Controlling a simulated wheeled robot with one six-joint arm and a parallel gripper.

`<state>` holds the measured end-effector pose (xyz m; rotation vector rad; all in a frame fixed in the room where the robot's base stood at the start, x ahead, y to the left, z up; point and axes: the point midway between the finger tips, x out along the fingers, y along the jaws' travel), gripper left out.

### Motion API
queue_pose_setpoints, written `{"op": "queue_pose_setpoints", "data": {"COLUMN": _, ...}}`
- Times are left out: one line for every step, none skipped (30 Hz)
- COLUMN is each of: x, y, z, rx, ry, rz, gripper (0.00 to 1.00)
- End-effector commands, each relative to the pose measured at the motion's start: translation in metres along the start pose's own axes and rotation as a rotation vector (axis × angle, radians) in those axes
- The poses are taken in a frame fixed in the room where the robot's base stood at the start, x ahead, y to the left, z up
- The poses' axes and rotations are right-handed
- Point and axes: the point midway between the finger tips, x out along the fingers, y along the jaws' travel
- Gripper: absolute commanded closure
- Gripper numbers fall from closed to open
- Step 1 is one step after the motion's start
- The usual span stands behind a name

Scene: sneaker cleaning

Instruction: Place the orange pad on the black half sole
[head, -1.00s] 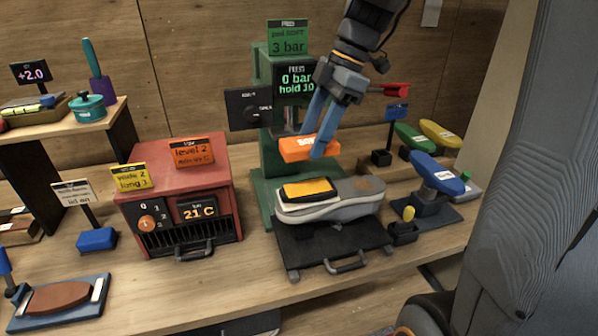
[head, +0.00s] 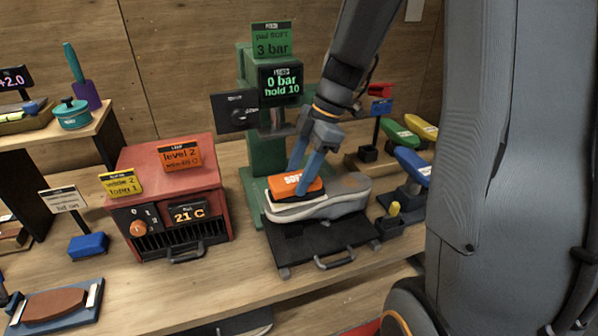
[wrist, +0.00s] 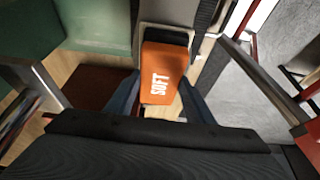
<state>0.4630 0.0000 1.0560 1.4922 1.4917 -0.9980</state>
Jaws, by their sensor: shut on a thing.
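The orange pad (head: 292,187), marked SOFT, sits between the fingers of my gripper (head: 305,178), which is shut on it. In the head view the pad is over the front part of the grey and white sole (head: 345,190) on the black press tray. It covers the spot of the black half sole, which is mostly hidden beneath it; whether the pad touches it I cannot tell. In the wrist view the orange pad (wrist: 163,75) lies between my fingers, with a dark edge and a pale surface beyond it.
The green press (head: 262,150) stands behind the tray (head: 318,238), its screen reading 0 bar, hold 10. A red heater box (head: 170,190) is at left. Blue, green and yellow pads (head: 410,163) stand at right. My own arm hides the far right.

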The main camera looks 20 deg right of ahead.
Motion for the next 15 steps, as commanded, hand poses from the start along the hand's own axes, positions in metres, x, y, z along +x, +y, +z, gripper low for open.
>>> {"op": "queue_pose_setpoints", "data": {"x": -0.0002, "y": 0.0002, "z": 0.0, "rx": 0.0, "ry": 0.0, "rz": 0.0, "gripper": 0.77}}
{"op": "queue_pose_setpoints", "data": {"x": -0.0002, "y": 0.0002, "z": 0.0, "rx": 0.0, "ry": 0.0, "rz": 0.0, "gripper": 0.77}}
{"op": "queue_pose_setpoints", "data": {"x": -0.0002, "y": 0.0001, "z": 0.0, "rx": 0.0, "ry": 0.0, "rz": 0.0, "gripper": 0.77}}
{"op": "queue_pose_setpoints", "data": {"x": 0.0, "y": 0.0002, "z": 0.0001, "rx": 0.0, "ry": 0.0, "rz": 0.0, "gripper": 0.77}}
{"op": "queue_pose_setpoints", "data": {"x": 0.0006, "y": 0.0002, "z": 0.0004, "rx": 0.0, "ry": 0.0, "rz": 0.0, "gripper": 0.77}}
{"op": "queue_pose_setpoints", "data": {"x": 0.0018, "y": 0.0003, "z": 0.0009, "rx": 0.0, "ry": 0.0, "rz": 0.0, "gripper": 0.77}}
{"op": "queue_pose_setpoints", "data": {"x": 0.0028, "y": 0.0003, "z": 0.0013, "rx": 0.0, "ry": 0.0, "rz": 0.0, "gripper": 0.77}}
{"op": "queue_pose_setpoints", "data": {"x": 0.0026, "y": 0.0001, "z": 0.0012, "rx": 0.0, "ry": 0.0, "rz": 0.0, "gripper": 0.49}}
{"op": "queue_pose_setpoints", "data": {"x": 0.0021, "y": 0.0, "z": 0.0011, "rx": 0.0, "ry": 0.0, "rz": 0.0, "gripper": 0.42}}
{"op": "queue_pose_setpoints", "data": {"x": 0.002, "y": 0.0, "z": 0.001, "rx": 0.0, "ry": 0.0, "rz": 0.0, "gripper": 0.37}}
{"op": "queue_pose_setpoints", "data": {"x": 0.0019, "y": 0.0, "z": 0.001, "rx": 0.0, "ry": 0.0, "rz": 0.0, "gripper": 0.33}}
{"op": "queue_pose_setpoints", "data": {"x": 0.0018, "y": 0.0, "z": 0.001, "rx": 0.0, "ry": 0.0, "rz": 0.0, "gripper": 0.33}}
{"op": "queue_pose_setpoints", "data": {"x": 0.0018, "y": 0.0, "z": 0.001, "rx": 0.0, "ry": 0.0, "rz": 0.0, "gripper": 0.33}}
{"op": "queue_pose_setpoints", "data": {"x": 0.0018, "y": 0.0, "z": 0.001, "rx": 0.0, "ry": 0.0, "rz": 0.0, "gripper": 0.33}}
{"op": "queue_pose_setpoints", "data": {"x": 0.0018, "y": 0.0, "z": 0.0009, "rx": 0.0, "ry": 0.0, "rz": 0.0, "gripper": 0.33}}
